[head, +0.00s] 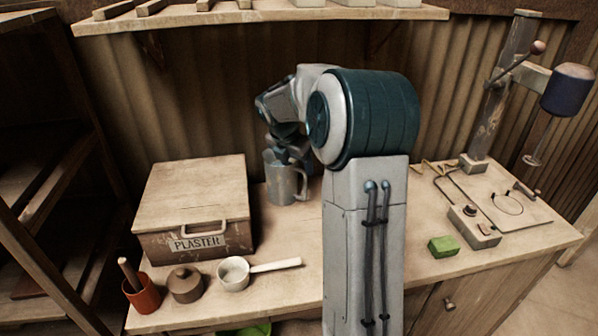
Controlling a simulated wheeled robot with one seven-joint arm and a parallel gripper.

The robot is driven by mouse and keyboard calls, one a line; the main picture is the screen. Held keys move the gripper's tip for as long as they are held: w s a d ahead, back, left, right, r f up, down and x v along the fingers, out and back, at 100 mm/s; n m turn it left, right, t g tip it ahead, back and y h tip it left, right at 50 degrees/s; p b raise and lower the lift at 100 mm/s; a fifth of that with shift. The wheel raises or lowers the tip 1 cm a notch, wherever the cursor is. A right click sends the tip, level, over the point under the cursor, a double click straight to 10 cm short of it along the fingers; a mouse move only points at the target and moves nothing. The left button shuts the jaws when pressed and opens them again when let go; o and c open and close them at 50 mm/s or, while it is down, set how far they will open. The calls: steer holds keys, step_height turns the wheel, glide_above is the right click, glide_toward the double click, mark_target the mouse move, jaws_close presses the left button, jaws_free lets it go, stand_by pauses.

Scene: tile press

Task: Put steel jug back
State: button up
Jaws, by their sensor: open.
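The steel jug (279,185) is a grey metal jug with a handle on its right. It stands upright on the wooden workbench, just right of the plaster box. My gripper (284,157) is at the top of the jug, pointing down. Its fingers are dark and small in the view, and they are open. I cannot tell whether they touch the jug's rim. My arm hides part of the bench to the right of the jug.
The wooden box labelled plaster (192,208) stands close left of the jug. A red pot (141,294), a lidded brown jar (186,285) and a white ladle (234,273) line the front edge. A green block (443,246) and a press (490,115) are at right. A shelf (260,14) hangs above.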

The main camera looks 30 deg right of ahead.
steer(key=v, duration=0.6)
steer(key=s+a+m+y, duration=0.1)
steer(key=s+a+m, duration=0.85)
steer(key=s, duration=0.25)
steer(key=s+a+f+m+y, duration=0.1)
steer(key=s+a+f+m, duration=0.1)
steer(key=s+m, duration=0.5)
steer(key=s+a+f+m+y, duration=0.1)
steer(key=s+a+f+m, duration=0.1)
steer(key=s+a+m, duration=0.2)
steer(key=s+m, duration=0.3)
steer(key=s, duration=0.2)
steer(key=shift+t+y, duration=0.4)
